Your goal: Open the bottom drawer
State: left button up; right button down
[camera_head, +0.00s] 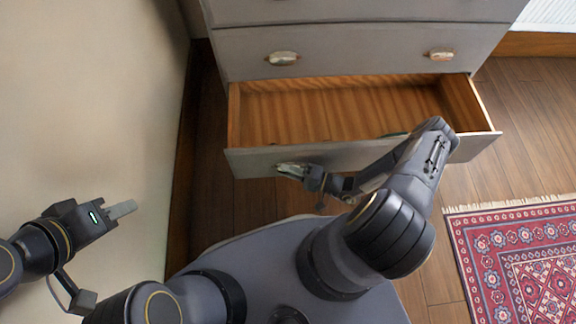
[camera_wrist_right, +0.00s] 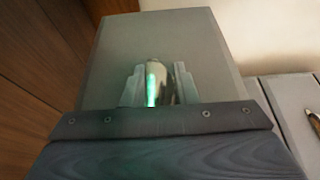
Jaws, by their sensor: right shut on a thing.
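In the right wrist view the metal handle (camera_wrist_right: 157,82) stands between the two fingers of my right gripper (camera_wrist_right: 158,88), against the grey drawer front (camera_wrist_right: 200,45). My right forearm crosses the right part of the drawer front and hides most of the right handle. My left gripper (camera_head: 124,209) is away at the left, near the wall, touching nothing visible; its finger gap is not clear.
The drawer above (camera_head: 360,50) is closed, with two metal handles. A beige wall (camera_head: 110,90) runs close along the left. A red patterned rug (camera_head: 520,250) lies at the right. Wooden floor (camera_head: 530,120) is bare right of the dresser.

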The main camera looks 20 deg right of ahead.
jog(key=shift+s+f, duration=0.35)
jog(key=shift+f, duration=0.05)
jog(key=c, duration=1.3)
grip_release()
jog(key=shift+w+r, duration=0.1)
jog(key=p+v, duration=0.1)
jog(key=v, duration=0.7)
jog(key=shift+p, duration=0.3)
